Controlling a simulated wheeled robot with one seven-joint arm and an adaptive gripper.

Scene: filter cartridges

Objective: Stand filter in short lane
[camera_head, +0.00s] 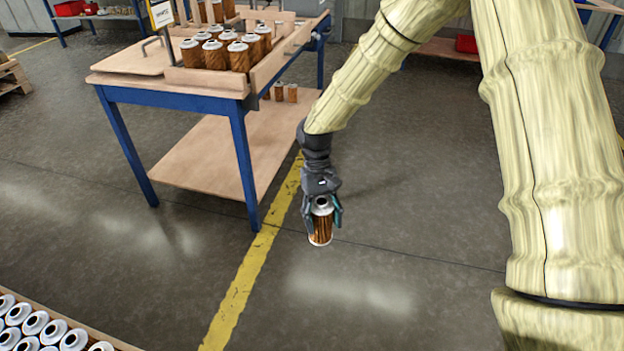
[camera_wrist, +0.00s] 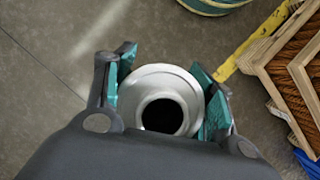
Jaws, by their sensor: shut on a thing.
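My gripper (camera_head: 322,204) is shut on a filter cartridge (camera_head: 320,228) with a brown pleated side and a pale metal cap. It holds the filter upright in the air over the floor, to the right of and nearer than the workbench. In the wrist view the teal pads of my gripper (camera_wrist: 162,92) press on both sides of the filter's round grey cap (camera_wrist: 193,94), which has a dark central hole. On the workbench (camera_head: 170,88), several similar filters (camera_head: 214,57) stand upright between wooden rails (camera_head: 207,80). I cannot tell which lane is the short one.
A lower shelf (camera_head: 215,150) under the bench bears a few small brown filters (camera_head: 286,93). A bin of many filters (camera_head: 45,330) is at the bottom left. A yellow line (camera_head: 240,295) crosses open floor. A sign (camera_head: 162,14) stands on the bench.

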